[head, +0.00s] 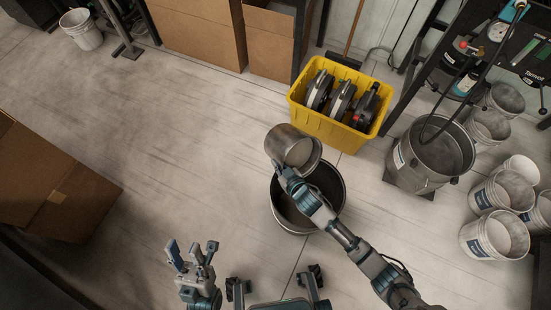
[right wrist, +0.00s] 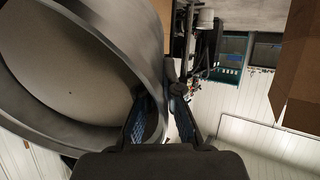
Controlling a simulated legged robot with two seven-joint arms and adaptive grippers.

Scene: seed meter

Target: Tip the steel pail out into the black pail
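The steel pail (head: 281,140) is tilted in the head view, its open mouth turned toward the lower right. It hangs over the far side of the black pail (head: 341,191), which stands on the floor. My right gripper (head: 284,172) is shut on the steel pail's rim. In the right wrist view, the steel pail (right wrist: 110,40) fills the upper left, with its wall between the fingers (right wrist: 160,108). A pale surface shows inside it; I cannot tell whether it is contents or bottom. My right arm partly hides the black pail's inside. My left gripper (head: 192,250) is open and empty, left of the black pail.
A yellow crate (head: 303,113) with several dark round parts stands just behind the pails. A large grey bucket (head: 407,160) and several white buckets (head: 482,240) stand at the right. A cardboard box (head: 85,190) is at the left. The floor between is clear.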

